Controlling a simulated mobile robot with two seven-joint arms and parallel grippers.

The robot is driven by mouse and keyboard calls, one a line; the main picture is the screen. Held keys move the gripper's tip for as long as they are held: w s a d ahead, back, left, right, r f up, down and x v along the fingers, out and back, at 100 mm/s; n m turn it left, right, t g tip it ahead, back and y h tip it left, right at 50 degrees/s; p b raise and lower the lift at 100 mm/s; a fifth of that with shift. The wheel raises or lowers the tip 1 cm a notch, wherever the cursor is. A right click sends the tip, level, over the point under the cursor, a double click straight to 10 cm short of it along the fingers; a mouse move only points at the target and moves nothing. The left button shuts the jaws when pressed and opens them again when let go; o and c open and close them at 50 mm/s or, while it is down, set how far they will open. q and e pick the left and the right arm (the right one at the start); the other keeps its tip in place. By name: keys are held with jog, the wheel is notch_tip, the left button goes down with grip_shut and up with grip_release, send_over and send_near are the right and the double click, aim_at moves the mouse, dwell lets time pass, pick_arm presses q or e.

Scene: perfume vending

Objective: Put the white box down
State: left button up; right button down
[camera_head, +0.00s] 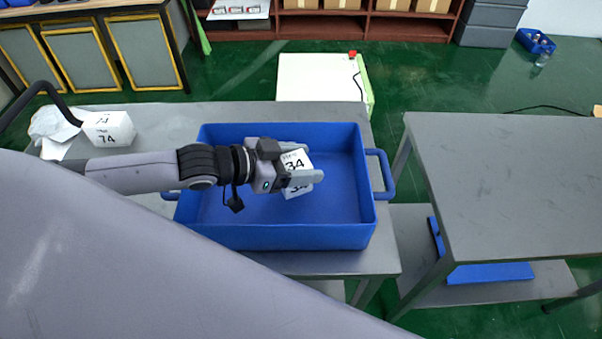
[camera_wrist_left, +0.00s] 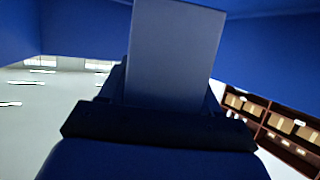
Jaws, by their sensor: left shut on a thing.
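A white box (camera_head: 297,161) marked "34" is between the fingers of my left gripper (camera_head: 300,179). The gripper is shut on it. The box is over the blue tray (camera_head: 230,236), inside its outline and right of its middle. I cannot tell whether its underside touches the tray floor. A second white box (camera_head: 108,129), marked "74", stands on the grey table to the left. In the left wrist view, a pale flat shape fills the upper middle, and I cannot tell what it is. My right gripper is not in view.
The blue tray stands on a grey table (camera_head: 290,111) and has handles at its sides. A crumpled clear bag (camera_head: 52,124) lies by the second box. Another grey table (camera_head: 510,180) is at right, bare on top. The rest of the tray floor looks empty.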

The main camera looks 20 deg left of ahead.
pick_arm(q)
jog(key=shift+f, duration=1.65)
jog(key=shift+f, duration=0.15)
jog(key=o, duration=1.1)
jog(key=shift+c, duration=0.2)
jog(key=shift+s+a+r, duration=0.2)
jog(key=shift+s+a, duration=0.05)
jog(key=shift+s, duration=0.05)
jog(key=shift+v, duration=3.35)
jog(key=shift+d+r, duration=0.1)
jog(key=shift+r, duration=0.1)
